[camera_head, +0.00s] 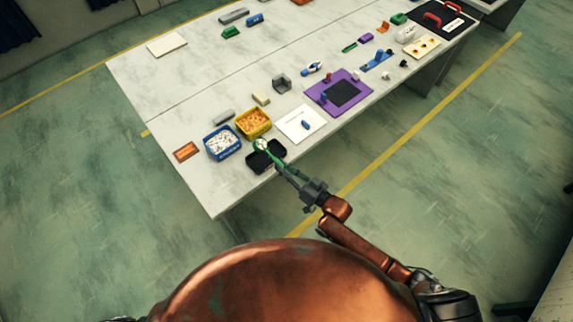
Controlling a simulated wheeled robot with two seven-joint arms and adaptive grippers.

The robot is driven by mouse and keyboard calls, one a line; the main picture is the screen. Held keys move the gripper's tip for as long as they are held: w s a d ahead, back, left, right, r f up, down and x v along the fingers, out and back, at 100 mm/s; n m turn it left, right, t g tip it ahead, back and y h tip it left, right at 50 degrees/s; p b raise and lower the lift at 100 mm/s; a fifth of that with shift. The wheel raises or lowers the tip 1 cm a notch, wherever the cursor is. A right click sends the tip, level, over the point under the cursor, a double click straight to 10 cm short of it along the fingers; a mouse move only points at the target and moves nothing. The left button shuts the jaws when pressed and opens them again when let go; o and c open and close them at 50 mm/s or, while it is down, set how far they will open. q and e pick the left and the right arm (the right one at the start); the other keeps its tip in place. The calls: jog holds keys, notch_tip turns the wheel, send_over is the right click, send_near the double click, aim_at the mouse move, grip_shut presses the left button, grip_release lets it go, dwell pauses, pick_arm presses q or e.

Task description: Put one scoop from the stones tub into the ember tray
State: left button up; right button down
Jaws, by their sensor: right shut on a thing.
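The blue stones tub (213,152) stands near the table's front left corner and holds white stones. The black ember tray (254,164) lies to its right at the front edge. My right gripper (298,181) is shut on the green scoop (275,162), just beyond the table's front edge. The scoop's head is over the back part of the tray, with something whitish in it. Whether the head touches the tray, and what lies in the tray beneath it, I cannot tell. My left gripper is not in view.
A yellow tub (267,129) of orange pieces stands behind the tray. A white board with a blue item (305,125) and a purple mat (320,97) lie to the right. An orange card (186,152) lies left. The front left table corner is clear.

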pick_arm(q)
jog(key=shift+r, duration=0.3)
pick_arm(e)
jog(key=d+r+m, duration=0.1)
jog(key=m, duration=0.8)
jog(key=r+m, duration=0.1)
jog(key=m, duration=0.8)
jog(key=d+r+m, duration=0.1)
jog(key=m, duration=0.9)
jog(key=shift+s+d+r, duration=0.3)
jog(key=shift+s+r, duration=0.1)
